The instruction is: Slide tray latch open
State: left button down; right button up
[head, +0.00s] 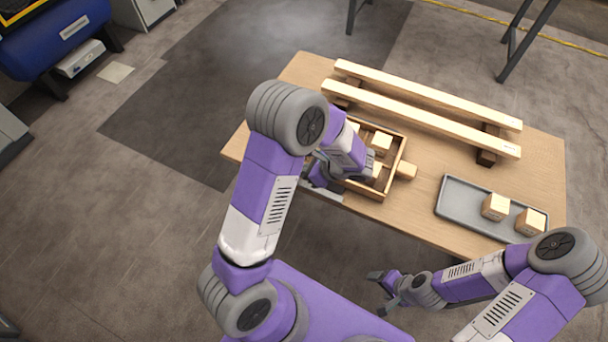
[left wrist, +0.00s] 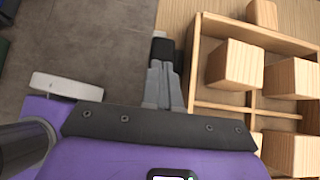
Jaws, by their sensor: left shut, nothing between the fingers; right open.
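A shallow wooden tray (head: 398,160) with inner dividers lies on the table, with several wooden blocks in its compartments. It also shows in the left wrist view (left wrist: 194,62). No latch can be told apart clearly; my left arm hides part of the tray. A small wooden piece (head: 405,170) sits just outside the tray's right wall, and also shows in the left wrist view (left wrist: 262,13). My left gripper (left wrist: 163,62) is shut and empty, its dark tips beside the tray's outer wall. My right gripper (head: 381,291) is open and empty, off the table's front edge.
Two long wooden beams (head: 430,92) lie on dark supports behind the tray. A grey tray (head: 460,205) with two wooden blocks (head: 495,207) is at the table's right. Bare wooden table (head: 425,190) shows between the two trays.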

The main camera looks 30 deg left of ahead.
pick_arm(q)
jog(key=shift+a, duration=0.15)
jog(key=shift+w, duration=0.1)
jog(key=d, duration=0.4)
jog(key=shift+w+d+r+p, duration=0.1)
jog(key=shift+w+d+p, duration=0.05)
jog(key=shift+d+p, duration=0.15)
jog(key=p+v, duration=0.3)
jog(key=v, duration=0.6)
jog(key=shift+d+r, duration=0.15)
jog(key=shift+r, duration=0.15)
